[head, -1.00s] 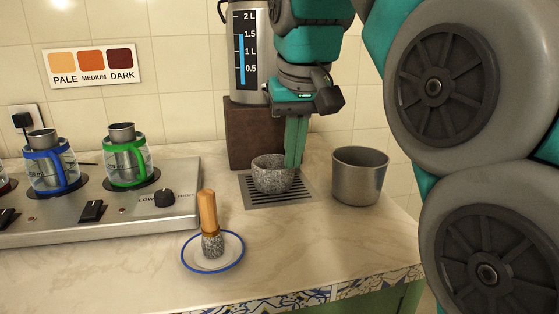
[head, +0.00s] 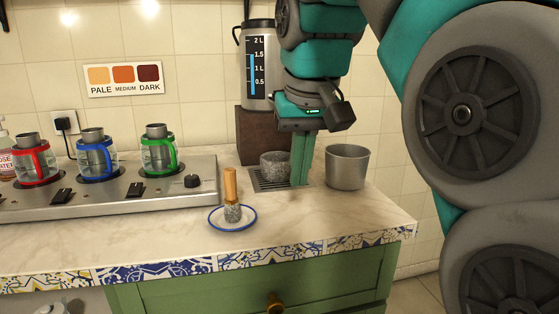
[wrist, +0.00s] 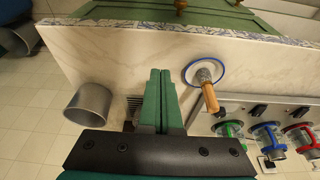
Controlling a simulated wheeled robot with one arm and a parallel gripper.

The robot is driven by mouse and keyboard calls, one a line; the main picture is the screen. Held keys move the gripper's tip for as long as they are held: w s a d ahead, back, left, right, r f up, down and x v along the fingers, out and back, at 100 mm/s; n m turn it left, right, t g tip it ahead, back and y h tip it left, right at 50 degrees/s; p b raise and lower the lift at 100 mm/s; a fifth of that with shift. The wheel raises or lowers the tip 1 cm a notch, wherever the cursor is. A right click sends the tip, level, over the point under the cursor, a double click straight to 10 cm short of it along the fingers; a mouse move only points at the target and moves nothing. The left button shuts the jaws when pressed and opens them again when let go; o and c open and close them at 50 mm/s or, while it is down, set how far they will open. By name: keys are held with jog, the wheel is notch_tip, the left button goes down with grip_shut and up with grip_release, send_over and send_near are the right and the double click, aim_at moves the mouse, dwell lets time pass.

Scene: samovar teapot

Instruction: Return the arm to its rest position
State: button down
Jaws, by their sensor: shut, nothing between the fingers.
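My gripper (head: 300,183) hangs with its green fingers pointing down over the counter, closed together and empty. In the head view it is in front of the right side of a grey speckled stone bowl (head: 272,165) and left of a metal pot (head: 346,167). The bowl stands on a drain grate (head: 262,184). In the wrist view my gripper's fingers (wrist: 160,73) lie together between the metal pot (wrist: 88,103) and a plate (wrist: 187,70); the bowl is hidden there. My arm reaches in from the upper right in the head view.
A wooden-handled pestle (head: 231,195) stands on a blue-rimmed plate (head: 214,223). A hot plate (head: 120,200) with several coloured-handled glass pots is at left. A water urn (head: 258,65) stands on a brown block (head: 256,128) behind. The counter front is clear.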

jog(key=s+d+f+g, duration=0.1)
jog(key=s+d+f, duration=0.3)
jog(key=s+f, duration=0.3)
jog(key=s+d+f+m+g, duration=0.1)
jog(key=s+d+f, duration=0.3)
jog(key=s+f, duration=0.4)
jog(key=s+d+f+m+g, duration=0.1)
jog(key=s+d+f+g, duration=0.2)
jog(key=s+f, duration=0.5)
notch_tip(320, 180, down, 10)
jog(key=shift+s+d+f+h, duration=0.25)
jog(key=shift+d+h, duration=0.15)
jog(key=shift+d, duration=0.05)
